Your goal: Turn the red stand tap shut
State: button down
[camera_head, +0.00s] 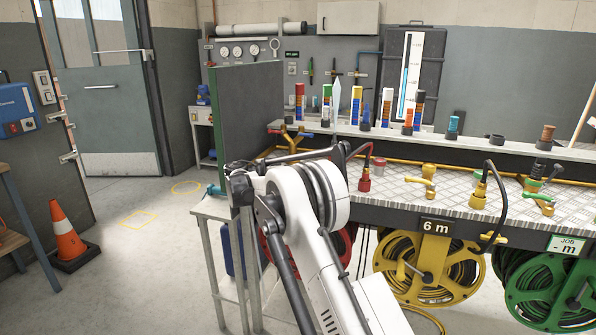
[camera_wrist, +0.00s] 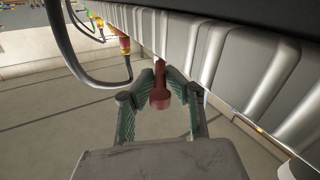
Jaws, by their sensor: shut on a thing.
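In the wrist view, my gripper (camera_wrist: 161,78) has its two green-grey fingers closed in on a red handle-like part (camera_wrist: 159,98) with a round knob end. The red part lies between the fingers beside the ribbed bench side. I take it to be the red tap's handle; the tap body behind it is mostly hidden. In the head view, my arm covers the gripper and the handle. A red hose coupling (camera_head: 364,181) with a black hose stands on the bench just right of my arm. How far the tap is turned cannot be told.
A black hose (camera_wrist: 66,45) loops close to the left of my gripper in the wrist view. The bench top (camera_head: 395,199) carries yellow taps (camera_head: 424,185) and couplings. Yellow (camera_head: 428,270) and green (camera_head: 550,290) reels hang below.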

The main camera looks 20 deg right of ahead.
dwell(0.5)
jog(key=c, duration=1.7)
grip_release()
jog(key=shift+d, duration=0.1)
jog(key=shift+c, duration=0.2)
jog(key=w+a, duration=0.1)
jog(key=a, duration=1.1)
jog(key=shift+w, duration=0.4)
